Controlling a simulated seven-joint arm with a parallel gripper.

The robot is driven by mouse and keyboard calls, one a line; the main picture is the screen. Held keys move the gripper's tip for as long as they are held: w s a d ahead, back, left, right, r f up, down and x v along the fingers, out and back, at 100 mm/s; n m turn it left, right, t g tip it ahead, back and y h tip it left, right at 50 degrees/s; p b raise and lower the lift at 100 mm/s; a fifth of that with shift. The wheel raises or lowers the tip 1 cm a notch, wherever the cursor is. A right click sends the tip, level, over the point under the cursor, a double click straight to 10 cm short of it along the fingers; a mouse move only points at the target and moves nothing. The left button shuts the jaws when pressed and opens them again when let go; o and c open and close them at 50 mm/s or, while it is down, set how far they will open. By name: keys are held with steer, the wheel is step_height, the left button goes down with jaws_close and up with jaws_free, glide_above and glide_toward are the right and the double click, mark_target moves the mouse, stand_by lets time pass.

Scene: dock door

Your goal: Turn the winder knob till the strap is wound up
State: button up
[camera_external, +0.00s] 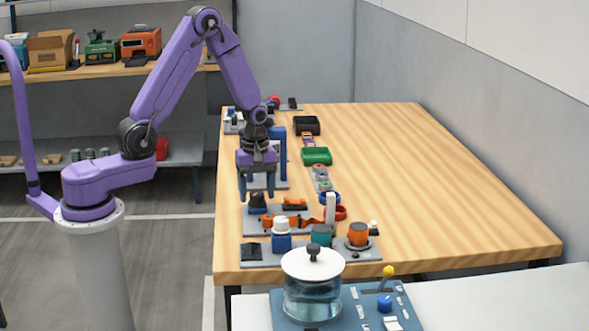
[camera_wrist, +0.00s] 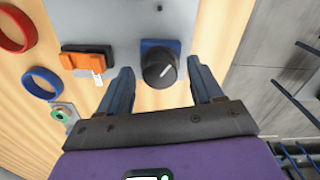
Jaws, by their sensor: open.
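In the wrist view my gripper (camera_wrist: 160,66) is open, with one finger on each side of the knob and visible gaps to both. An orange block (camera_wrist: 87,58) with a small white tab lies on the same plate, left of the knob; it shows in the external view (camera_external: 294,204). I cannot tell whether the white tab is the strap.
A red ring (camera_wrist: 14,30) and a blue ring (camera_wrist: 42,84) lie beside the plate. Nearer the camera stand a white-topped blue block (camera_external: 281,236), an orange knob (camera_external: 358,235) and a lidded glass pot (camera_external: 312,288). The table's right side (camera_external: 430,190) is clear.

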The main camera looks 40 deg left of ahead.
steer(key=c, duration=1.1)
steer(key=shift+o, duration=0.2)
steer(key=shift+m, duration=0.3)
steer(key=m, duration=0.5)
steer(key=shift+m, duration=0.3)
steer(key=m, duration=1.2)
steer(key=shift+m, duration=0.3)
steer(key=m, duration=0.5)
steer(key=shift+m, duration=0.3)
